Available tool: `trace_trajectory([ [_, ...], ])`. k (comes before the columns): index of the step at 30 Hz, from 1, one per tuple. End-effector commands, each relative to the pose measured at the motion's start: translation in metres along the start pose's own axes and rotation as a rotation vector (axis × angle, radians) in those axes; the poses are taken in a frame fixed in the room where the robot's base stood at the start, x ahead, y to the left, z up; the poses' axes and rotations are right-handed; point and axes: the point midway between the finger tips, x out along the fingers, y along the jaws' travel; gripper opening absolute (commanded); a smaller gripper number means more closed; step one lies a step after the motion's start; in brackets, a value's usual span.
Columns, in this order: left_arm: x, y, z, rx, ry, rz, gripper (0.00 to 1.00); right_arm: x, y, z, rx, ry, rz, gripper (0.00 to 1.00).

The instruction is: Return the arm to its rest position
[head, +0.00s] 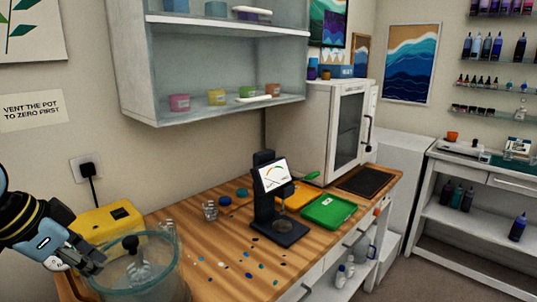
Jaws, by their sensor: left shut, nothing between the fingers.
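My left gripper (88,263) is at the lower left, shut and empty. It is at the left rim of a large clear glass pot (160,285), in front of a yellow box-shaped device (108,216). I cannot tell whether the fingers touch the pot. A dark-knobbed clear item (131,243) shows inside or behind the pot's glass. My right gripper is out of view.
The wooden bench (215,278) holds a black stand with a gauge screen (273,174), a green tray (329,211), a small glass (210,210) and scattered coloured drops. A white cabinet (322,135) stands at the back. A wall shelf (200,112) hangs above.

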Motion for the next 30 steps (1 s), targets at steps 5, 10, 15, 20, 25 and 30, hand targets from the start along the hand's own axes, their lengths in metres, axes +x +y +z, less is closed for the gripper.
trace_trajectory([
  [5,0.011,0.083,0.059,-0.138,-0.079,-0.051,0.0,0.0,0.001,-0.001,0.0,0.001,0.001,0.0],
  [10,-0.001,0.123,0.096,-0.262,-0.125,-0.114,0.0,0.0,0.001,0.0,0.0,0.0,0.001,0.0],
  [15,-0.021,0.15,0.127,-0.38,-0.164,-0.181,0.0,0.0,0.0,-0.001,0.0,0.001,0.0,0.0],
  [20,-0.04,0.166,0.152,-0.485,-0.198,-0.246,0.0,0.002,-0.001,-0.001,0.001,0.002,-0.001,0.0],
  [25,0.016,0.159,0.171,-0.481,-0.212,-0.24,0.0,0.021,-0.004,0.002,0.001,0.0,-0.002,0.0],
  [30,0.07,0.156,0.196,-0.485,-0.228,-0.235,0.0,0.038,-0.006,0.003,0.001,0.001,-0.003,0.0],
])
